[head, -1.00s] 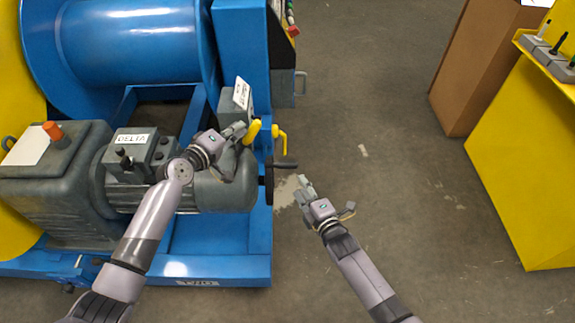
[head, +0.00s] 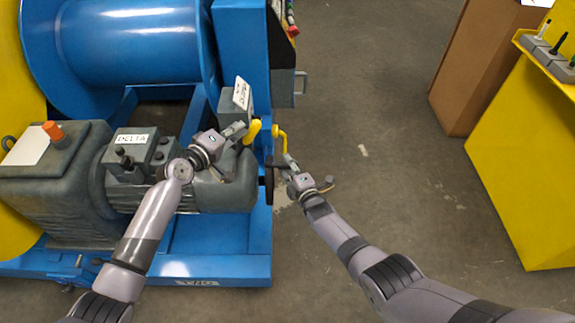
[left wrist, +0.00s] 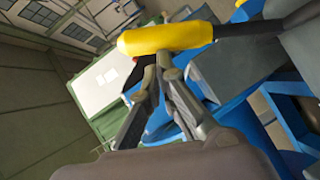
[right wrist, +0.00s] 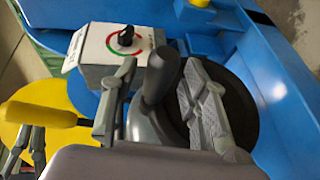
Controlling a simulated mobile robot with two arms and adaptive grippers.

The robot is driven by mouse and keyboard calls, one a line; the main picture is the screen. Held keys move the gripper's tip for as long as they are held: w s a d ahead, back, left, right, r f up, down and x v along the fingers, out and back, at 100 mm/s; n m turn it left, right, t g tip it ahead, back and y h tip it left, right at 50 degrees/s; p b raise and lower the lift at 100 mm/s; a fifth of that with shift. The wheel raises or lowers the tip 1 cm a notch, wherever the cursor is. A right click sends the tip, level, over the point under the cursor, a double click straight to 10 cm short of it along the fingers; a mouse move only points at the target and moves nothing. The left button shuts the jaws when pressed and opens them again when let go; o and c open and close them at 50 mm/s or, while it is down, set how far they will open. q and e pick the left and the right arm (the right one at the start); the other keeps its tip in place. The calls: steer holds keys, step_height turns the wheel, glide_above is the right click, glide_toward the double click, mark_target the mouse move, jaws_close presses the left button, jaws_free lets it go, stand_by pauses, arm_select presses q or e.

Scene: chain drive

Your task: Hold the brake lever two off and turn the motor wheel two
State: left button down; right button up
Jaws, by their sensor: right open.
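The brake lever (head: 252,132) has a yellow handle, large in the left wrist view (left wrist: 165,39). My left gripper (head: 240,131) is at this handle. Its fingertips are almost together, and the handle lies across them, apparently touching. The motor wheel (right wrist: 242,105) is a dark disc at the motor's end, seen nearly edge-on in the head view (head: 268,186). Its dark crank handle (right wrist: 162,75) stands up between the fingers of my right gripper (right wrist: 160,95). The right fingers are open, with a gap on each side of the handle. In the head view the right gripper (head: 288,166) partly covers the crank.
A grey box with a dial (right wrist: 125,40) and black knob stands beyond the crank. The grey motor (head: 215,190) sits on a blue frame (head: 220,268). Floor (head: 400,180) is clear to the right.

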steer(key=shift+w+a, duration=0.15)
steer(key=shift+w, duration=0.2)
jaws_close()
stand_by(0.6)
steer(key=shift+f, duration=0.1)
